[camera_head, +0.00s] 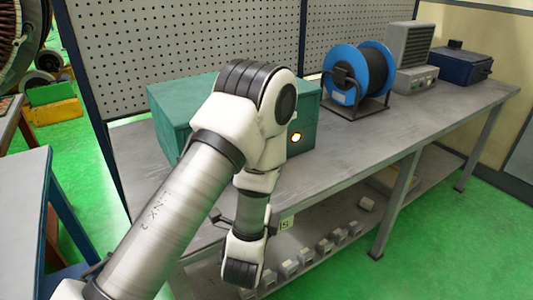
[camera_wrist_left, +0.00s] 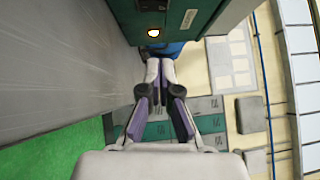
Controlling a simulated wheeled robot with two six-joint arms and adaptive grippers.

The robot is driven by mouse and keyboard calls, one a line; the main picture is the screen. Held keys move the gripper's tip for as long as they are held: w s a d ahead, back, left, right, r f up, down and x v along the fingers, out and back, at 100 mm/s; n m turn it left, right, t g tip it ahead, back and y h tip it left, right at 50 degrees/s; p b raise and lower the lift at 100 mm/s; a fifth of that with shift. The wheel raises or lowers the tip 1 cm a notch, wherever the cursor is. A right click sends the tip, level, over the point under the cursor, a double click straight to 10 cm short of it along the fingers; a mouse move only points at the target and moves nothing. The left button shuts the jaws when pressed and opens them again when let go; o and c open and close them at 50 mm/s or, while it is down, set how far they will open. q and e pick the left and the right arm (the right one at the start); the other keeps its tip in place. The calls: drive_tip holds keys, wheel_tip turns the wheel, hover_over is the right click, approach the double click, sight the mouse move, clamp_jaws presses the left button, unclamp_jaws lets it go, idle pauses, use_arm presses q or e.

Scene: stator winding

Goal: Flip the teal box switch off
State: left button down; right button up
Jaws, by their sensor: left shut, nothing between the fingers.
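The teal box (camera_head: 170,112) stands on the grey workbench, with its middle hidden behind my left arm in the head view. A lit yellowish lamp (camera_head: 297,137) shows on its front face. In the left wrist view the box (camera_wrist_left: 215,15) is at the top, with the glowing lamp (camera_wrist_left: 153,33) and a dark fitting (camera_wrist_left: 152,5) above it; I cannot tell the switch's position. My left gripper (camera_wrist_left: 160,72) is shut and empty, below the lamp in that view and apart from the box. In the head view its fingers are hidden by the arm. My right gripper is not in view.
The workbench (camera_head: 400,135) runs to the right. A blue cable spool (camera_head: 345,75), a grey heater-like unit (camera_head: 408,50) and a dark blue case (camera_head: 460,65) stand on it. A pegboard (camera_head: 200,40) rises behind. Several small blocks (camera_head: 320,247) sit on the lower shelf.

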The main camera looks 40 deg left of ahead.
use_arm(q)
drive_tip(key=p+x, duration=0.1)
drive_tip(key=x, duration=0.8)
drive_tip(key=shift+r+p, duration=0.15)
drive_tip(key=shift+p, duration=0.15)
drive_tip(key=a, duration=0.1)
drive_tip(key=w+a, duration=0.1)
drive_tip(key=a, duration=0.1)
drive_tip(key=shift+w+a+r+p, duration=0.1)
drive_tip(key=shift+w+a+p, duration=0.15)
drive_tip(key=shift+a+p, duration=0.15)
drive_tip(key=shift+d, duration=0.1)
drive_tip(key=shift+w, duration=0.1)
